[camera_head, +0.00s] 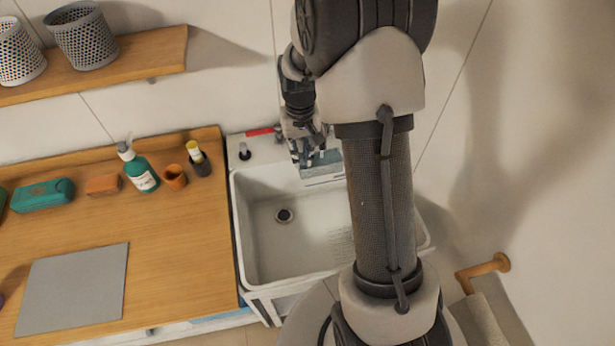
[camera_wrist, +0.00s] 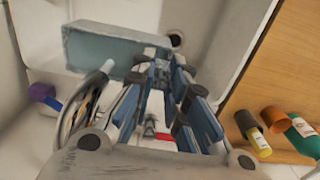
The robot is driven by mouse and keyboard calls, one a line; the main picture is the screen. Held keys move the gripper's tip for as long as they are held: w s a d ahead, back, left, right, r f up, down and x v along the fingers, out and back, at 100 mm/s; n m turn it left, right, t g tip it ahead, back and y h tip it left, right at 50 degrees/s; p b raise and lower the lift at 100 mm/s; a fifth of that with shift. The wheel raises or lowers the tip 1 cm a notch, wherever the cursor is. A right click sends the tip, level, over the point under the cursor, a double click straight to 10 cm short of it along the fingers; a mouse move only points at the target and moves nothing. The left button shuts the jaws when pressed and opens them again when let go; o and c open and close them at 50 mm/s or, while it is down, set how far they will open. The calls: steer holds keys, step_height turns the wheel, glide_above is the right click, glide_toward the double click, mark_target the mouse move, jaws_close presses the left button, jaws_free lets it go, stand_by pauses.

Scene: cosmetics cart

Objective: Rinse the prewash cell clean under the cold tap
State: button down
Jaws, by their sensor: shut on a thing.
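My gripper (camera_head: 308,158) is over the back of the white sink (camera_head: 247,222), shut on a grey-blue rectangular block that looks like the prewash cell (camera_head: 320,163). In the wrist view the cell (camera_wrist: 105,48) extends to the left from my fingertips (camera_wrist: 165,62), above the basin. Its far part is hidden by my arm in the head view. A red tap lever (camera_head: 261,132) shows on the sink's back ledge, left of my gripper. A blue-purple piece (camera_wrist: 42,92) is at the left of the wrist view; I cannot tell whether it is the cold tap's handle. No running water is discernible.
The drain (camera_head: 284,215) is open to view. The wooden counter (camera_head: 190,260) left of the sink carries a green bottle (camera_head: 139,168), a terracotta cup (camera_head: 174,177), a yellow-capped bottle (camera_head: 199,160) and a grey mat (camera_head: 73,290). A towel rail (camera_head: 483,272) is at right.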

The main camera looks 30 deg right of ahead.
steer(key=s+a+r+p, duration=0.3)
steer(key=s+a+r, duration=0.2)
steer(key=a, duration=0.4)
steer(key=shift+s+r+p, duration=0.2)
steer(key=shift+r+p, duration=0.1)
steer(key=shift+r, duration=0.25)
stand_by(0.4)
steer(key=shift+f, duration=0.1)
